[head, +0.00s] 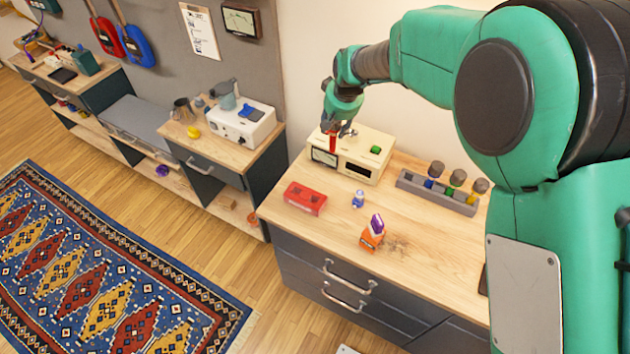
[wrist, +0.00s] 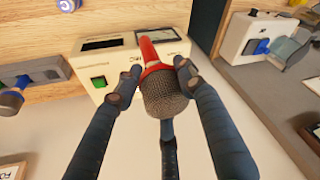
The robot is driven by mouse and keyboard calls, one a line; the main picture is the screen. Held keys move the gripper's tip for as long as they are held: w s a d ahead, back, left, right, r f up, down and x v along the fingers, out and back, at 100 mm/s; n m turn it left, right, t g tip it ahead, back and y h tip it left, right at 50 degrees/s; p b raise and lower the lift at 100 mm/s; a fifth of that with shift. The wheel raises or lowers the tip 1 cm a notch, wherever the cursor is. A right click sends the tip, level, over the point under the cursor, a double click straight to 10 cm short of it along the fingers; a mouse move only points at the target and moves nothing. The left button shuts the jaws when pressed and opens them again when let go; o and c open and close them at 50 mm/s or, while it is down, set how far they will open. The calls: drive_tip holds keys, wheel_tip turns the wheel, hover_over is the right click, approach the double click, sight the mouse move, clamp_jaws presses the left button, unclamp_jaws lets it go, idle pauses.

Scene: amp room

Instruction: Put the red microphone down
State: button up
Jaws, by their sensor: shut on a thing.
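The red microphone (wrist: 155,75) has a red handle and a dark mesh head, seen in the wrist view. My gripper (wrist: 155,72) is shut on it, with fingers on both sides near where the handle meets the mesh head. In the head view my gripper (head: 340,122) is above the cream box at the back of the wooden table, and the red microphone (head: 333,141) hangs below it in front of the box. I cannot tell whether the microphone touches the box.
The cream box (head: 371,152) has a dark slot and a green button. A red block (head: 305,197), a small blue-white figure (head: 358,198), an orange item (head: 373,236) and a grey rack (head: 437,192) stand on the table (head: 330,232). Bare wood lies between them.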

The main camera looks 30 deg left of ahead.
drive_tip(key=s+a, duration=0.3)
drive_tip(key=a, duration=0.2)
drive_tip(key=shift+n, duration=0.4)
wheel_tip(320, 180, down, 5)
drive_tip(key=shift+s+d+f, duration=0.15)
drive_tip(key=shift+f, duration=3.15)
drive_tip(key=shift+f, duration=1.85)
drive_tip(key=shift+f, duration=0.1)
